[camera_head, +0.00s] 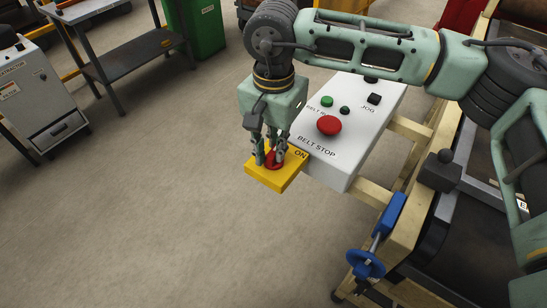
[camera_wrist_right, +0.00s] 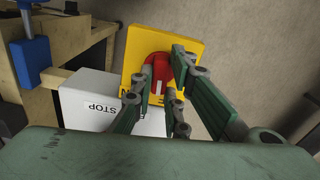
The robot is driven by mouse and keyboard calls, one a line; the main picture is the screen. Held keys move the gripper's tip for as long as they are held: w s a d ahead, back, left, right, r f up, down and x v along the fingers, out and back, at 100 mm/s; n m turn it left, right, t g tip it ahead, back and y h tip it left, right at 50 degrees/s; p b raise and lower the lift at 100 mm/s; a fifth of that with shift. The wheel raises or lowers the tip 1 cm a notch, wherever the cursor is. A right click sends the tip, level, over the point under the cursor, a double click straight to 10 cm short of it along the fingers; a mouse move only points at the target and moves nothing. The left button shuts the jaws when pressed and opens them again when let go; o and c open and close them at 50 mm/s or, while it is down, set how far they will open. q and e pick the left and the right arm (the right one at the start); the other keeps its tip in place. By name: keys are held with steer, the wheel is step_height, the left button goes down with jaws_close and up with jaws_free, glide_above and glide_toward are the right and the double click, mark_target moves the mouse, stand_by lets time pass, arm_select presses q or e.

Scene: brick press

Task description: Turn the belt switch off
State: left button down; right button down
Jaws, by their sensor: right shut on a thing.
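The belt switch is a red rotary knob (camera_wrist_right: 157,72) on a yellow plate (camera_head: 258,178) at the near end of the white control box (camera_head: 318,175). The word ON shows on the plate's right corner in the head view. My right gripper (camera_head: 274,160) comes down from above and is shut on the red knob. The right wrist view shows its green fingers (camera_wrist_right: 155,88) on either side of the knob. The fingers hide part of the knob and of the plate's lettering. My left gripper is not in view.
The white box carries a large red BELT STOP button (camera_head: 329,125), a green button (camera_head: 327,100) and black buttons near JOG. A wooden frame with a blue handwheel (camera_head: 366,264) stands to the right. A grey cabinet (camera_head: 30,95) and a green bin (camera_head: 203,25) stand far left. The floor between is clear.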

mark_target(273, 151)
steer(key=n+b, duration=0.3)
steer(key=shift+f+n, duration=0.1)
steer(key=shift+n, duration=0.3)
steer(key=shift+r+n+b, duration=0.2)
steer(key=shift+n+b, duration=0.75)
steer(key=shift+n, duration=0.85)
steer(key=c, duration=1.7)
jaws_free()
step_height(273, 151, up, 12)
steer(key=shift+f, duration=0.1)
